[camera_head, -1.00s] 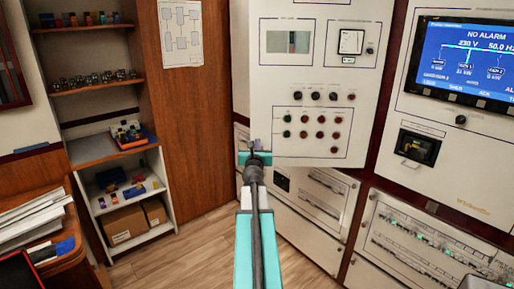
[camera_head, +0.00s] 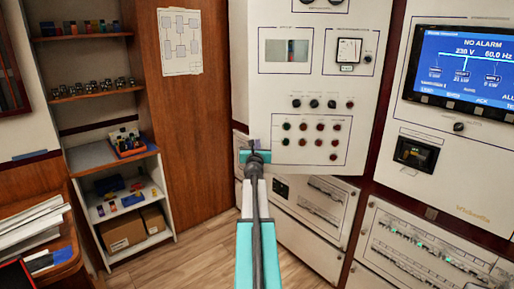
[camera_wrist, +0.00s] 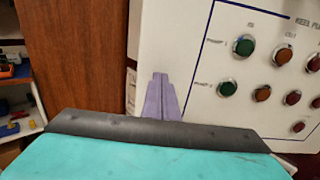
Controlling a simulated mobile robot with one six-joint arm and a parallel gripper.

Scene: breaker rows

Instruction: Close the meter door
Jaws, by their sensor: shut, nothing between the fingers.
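The meter door (camera_head: 322,84) is a white panel with a small window, a dial meter and rows of coloured buttons. It stands out at an angle in front of the cabinet row in the head view. My gripper (camera_head: 253,150) is shut and empty, at the door's lower left edge. In the wrist view the closed fingers (camera_wrist: 160,98) overlap the left edge of the white door (camera_wrist: 200,60), beside its green buttons. I cannot tell whether they touch it.
Cabinets with breaker rows (camera_head: 400,236) stand low at the right, below a panel with a blue screen (camera_head: 465,65). A wooden wall (camera_head: 190,120) and shelves (camera_head: 95,90) are at the left. Open wood floor (camera_head: 205,245) lies between.

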